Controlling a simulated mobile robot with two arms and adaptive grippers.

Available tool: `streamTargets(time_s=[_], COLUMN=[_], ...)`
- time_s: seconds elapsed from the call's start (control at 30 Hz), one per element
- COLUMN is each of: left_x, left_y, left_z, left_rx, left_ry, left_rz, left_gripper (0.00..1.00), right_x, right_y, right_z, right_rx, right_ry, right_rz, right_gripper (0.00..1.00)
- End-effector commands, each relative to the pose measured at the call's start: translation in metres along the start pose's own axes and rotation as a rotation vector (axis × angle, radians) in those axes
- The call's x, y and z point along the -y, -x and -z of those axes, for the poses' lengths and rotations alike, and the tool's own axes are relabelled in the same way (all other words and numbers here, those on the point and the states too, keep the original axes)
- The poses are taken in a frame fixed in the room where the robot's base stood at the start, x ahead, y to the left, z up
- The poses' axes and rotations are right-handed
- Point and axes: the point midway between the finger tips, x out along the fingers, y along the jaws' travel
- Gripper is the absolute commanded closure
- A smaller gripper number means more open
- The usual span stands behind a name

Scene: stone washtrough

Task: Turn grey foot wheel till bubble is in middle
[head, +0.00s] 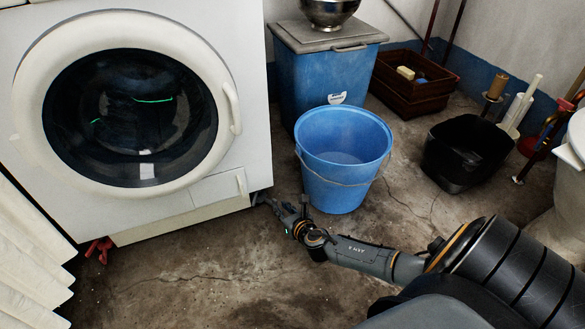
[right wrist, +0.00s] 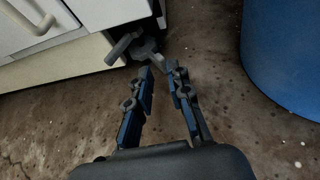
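The grey foot wheel (right wrist: 140,48) is under the front right corner of the white washing machine (head: 225,165). Its stubby lugs show in the right wrist view; in the head view it is small and dark (head: 260,197). My right gripper (head: 278,208) is low over the floor just in front of that corner. In the right wrist view its two fingers (right wrist: 162,75) are apart with nothing between them, and their tips point at the wheel, just short of it. My left gripper is not in view. I cannot see a bubble in either view.
A blue bucket (head: 340,190) stands close right of my right gripper. A red foot wheel (head: 100,249) is under the machine's left corner. Behind are a blue lidded bin (head: 315,80), a brown crate (head: 405,95) and a black tub (head: 465,160). The floor in front is clear.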

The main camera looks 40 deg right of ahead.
Motion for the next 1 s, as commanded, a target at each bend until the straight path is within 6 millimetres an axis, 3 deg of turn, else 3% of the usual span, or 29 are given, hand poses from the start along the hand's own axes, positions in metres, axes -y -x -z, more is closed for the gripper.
streamTargets(time_s=[0.2, 0.4, 0.8, 0.83, 0.87, 0.93, 1.0], left_x=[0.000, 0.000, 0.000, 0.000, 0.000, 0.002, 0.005], left_y=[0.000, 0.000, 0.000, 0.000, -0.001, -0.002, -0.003], left_z=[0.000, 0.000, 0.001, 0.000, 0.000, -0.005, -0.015], left_rx=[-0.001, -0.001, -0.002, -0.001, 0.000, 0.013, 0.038], left_ry=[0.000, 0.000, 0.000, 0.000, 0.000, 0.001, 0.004], left_rz=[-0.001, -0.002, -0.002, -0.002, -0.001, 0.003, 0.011], left_gripper=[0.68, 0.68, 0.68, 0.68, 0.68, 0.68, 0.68], right_x=[0.001, 0.002, 0.002, 0.002, 0.001, -0.012, -0.042], right_y=[0.045, 0.072, 0.080, 0.080, 0.081, 0.085, 0.096], right_z=[0.002, 0.001, 0.000, 0.000, -0.001, -0.007, -0.021], right_rx=[-0.003, -0.002, 0.000, -0.001, -0.001, -0.009, -0.026], right_ry=[0.002, 0.000, -0.001, -0.002, -0.007, -0.059, -0.185], right_rz=[0.000, 0.003, 0.005, 0.004, 0.001, -0.031, -0.107], right_gripper=[0.81, 0.81, 0.81, 0.75, 0.69, 0.68, 0.68])
